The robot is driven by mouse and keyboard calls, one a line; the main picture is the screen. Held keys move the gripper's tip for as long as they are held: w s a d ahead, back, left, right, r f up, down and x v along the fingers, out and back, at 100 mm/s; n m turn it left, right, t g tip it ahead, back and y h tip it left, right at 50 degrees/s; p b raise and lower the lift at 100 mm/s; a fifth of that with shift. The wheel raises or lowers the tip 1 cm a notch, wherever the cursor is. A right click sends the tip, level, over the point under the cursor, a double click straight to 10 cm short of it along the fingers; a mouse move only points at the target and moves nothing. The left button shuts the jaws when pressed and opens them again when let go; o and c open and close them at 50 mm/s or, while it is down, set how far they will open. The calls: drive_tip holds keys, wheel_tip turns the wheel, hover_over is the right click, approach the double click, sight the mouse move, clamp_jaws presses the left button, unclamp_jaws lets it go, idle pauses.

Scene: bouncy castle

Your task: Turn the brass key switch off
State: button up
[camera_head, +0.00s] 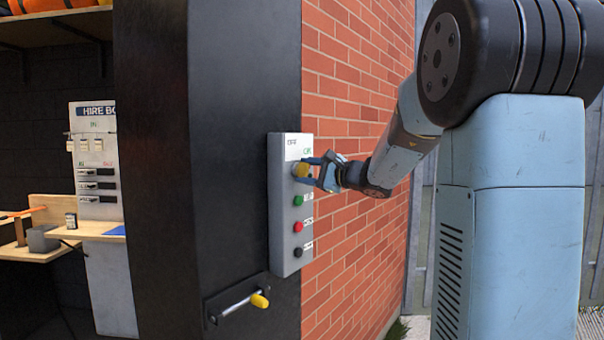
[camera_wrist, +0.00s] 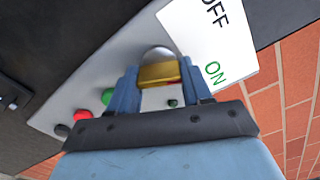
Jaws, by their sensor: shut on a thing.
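The brass key switch (camera_head: 301,169) is at the top of a grey control box (camera_head: 276,205) on the corner of a black wall. Its brass bar (camera_wrist: 158,73) and round silver base (camera_wrist: 158,53) show in the wrist view. My gripper (camera_head: 310,171) reaches in from the right, its blue fingers shut on the brass key, one on either side. A white label (camera_wrist: 212,45) beside the switch reads OFF and ON. Which word the key points to cannot be told from these views.
Below the switch are a green button (camera_head: 298,200), a red button (camera_head: 298,227) and a black button (camera_head: 297,252). A lever with a yellow grip (camera_head: 260,301) is lower on the black wall. A brick wall (camera_head: 350,100) stands at right.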

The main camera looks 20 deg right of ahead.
drive_tip(key=n, duration=0.4)
drive_tip(key=shift+d+f+n, duration=0.15)
drive_tip(key=shift+n, duration=0.15)
drive_tip(key=shift+f, duration=0.1)
idle(0.4)
drive_tip(key=o, duration=1)
drive_tip(key=shift+n, duration=0.3)
drive_tip(key=shift+o, duration=0.3)
drive_tip(key=shift+r, duration=0.2)
drive_tip(key=shift+s, duration=0.15)
drive_tip(key=v, duration=1.3)
drive_tip(key=shift+s+d, duration=0.2)
drive_tip(key=shift+a+f, duration=0.1)
